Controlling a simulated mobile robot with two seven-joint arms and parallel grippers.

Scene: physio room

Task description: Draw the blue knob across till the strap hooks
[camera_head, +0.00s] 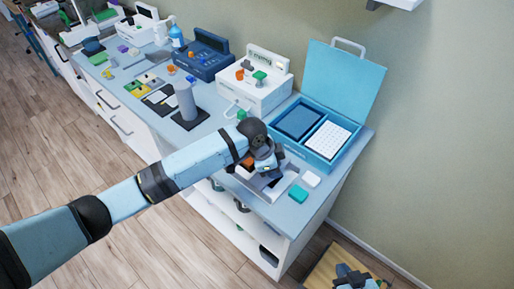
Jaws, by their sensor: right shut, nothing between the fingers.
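A small blue knob-like part (191,79) shows at the top of a grey upright cylinder (187,101) on a dark base on the counter; I cannot tell if it is the task's knob. No strap or hook can be made out. My left arm reaches in from the left, and its gripper (265,170) is over a grey tray (272,188) near the counter's right end, right of the cylinder. Its wrist hides the fingers and part of the tray. My right gripper (357,279) is low at the bottom right, off the counter, shut and empty.
A light-blue open case (318,159) stands behind the left gripper. A white machine (262,92) and a navy machine (205,59) stand along the wall. A teal block (298,193) and a white block (311,178) lie near the front right. Wooden floor is open in front.

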